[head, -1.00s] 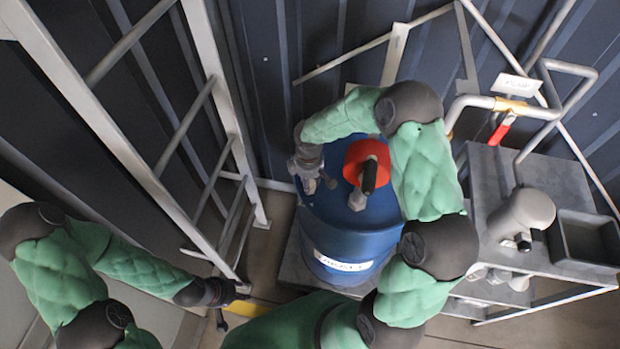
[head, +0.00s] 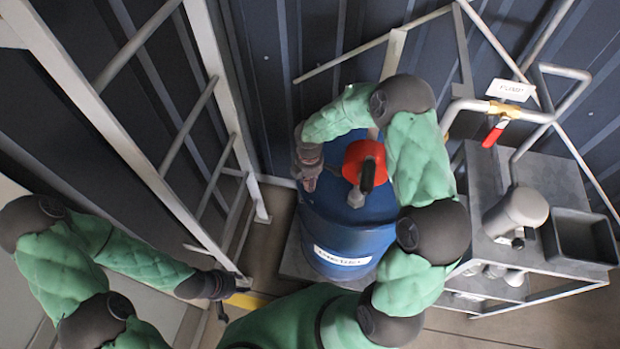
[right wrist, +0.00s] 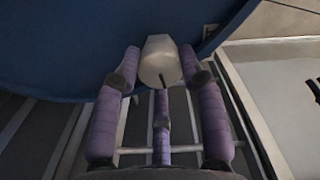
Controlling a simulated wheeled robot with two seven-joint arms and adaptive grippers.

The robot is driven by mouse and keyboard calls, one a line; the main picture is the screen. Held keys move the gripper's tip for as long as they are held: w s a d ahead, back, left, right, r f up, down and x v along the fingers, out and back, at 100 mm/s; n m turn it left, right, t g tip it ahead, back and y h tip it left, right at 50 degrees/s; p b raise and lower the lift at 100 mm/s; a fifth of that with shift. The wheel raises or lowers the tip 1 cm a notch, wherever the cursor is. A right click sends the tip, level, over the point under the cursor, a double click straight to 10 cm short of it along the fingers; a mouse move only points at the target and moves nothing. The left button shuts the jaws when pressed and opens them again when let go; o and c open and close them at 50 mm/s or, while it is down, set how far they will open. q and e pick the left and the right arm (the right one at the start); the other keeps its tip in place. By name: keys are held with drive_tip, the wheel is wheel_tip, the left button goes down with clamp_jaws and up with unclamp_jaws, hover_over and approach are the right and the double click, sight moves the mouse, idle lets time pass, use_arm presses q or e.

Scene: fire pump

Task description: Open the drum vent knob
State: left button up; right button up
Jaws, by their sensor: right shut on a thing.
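The blue drum (head: 340,215) stands upright in the middle of the head view with a white label on its front. A pale, rounded knob (right wrist: 160,62) shows in the right wrist view against the drum's blue side. My right gripper (right wrist: 160,76) is shut on this knob, one purple-padded finger on each side. In the head view my right gripper (head: 309,182) is at the left edge of the drum top, and the knob is hidden by it. My left gripper (head: 222,295) hangs low at the left, away from the drum; its jaws are too dark to read.
A red pump head (head: 363,158) with a dark handle sits on the drum top, right of my right gripper. A metal ladder (head: 165,180) stands at left. A grey cart (head: 540,185) stands at right, below a pipe with a red-handled valve (head: 494,135).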

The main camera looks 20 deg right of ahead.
drive_tip(key=shift+w+a+r, duration=0.15)
drive_tip(key=shift+w+a, duration=0.05)
drive_tip(key=shift+w, duration=0.05)
drive_tip(key=o, duration=1)
drive_tip(key=shift+o, duration=0.6)
drive_tip(key=shift+s+a, duration=0.1)
drive_tip(key=shift+a, duration=0.1)
drive_tip(key=shift+d, duration=0.2)
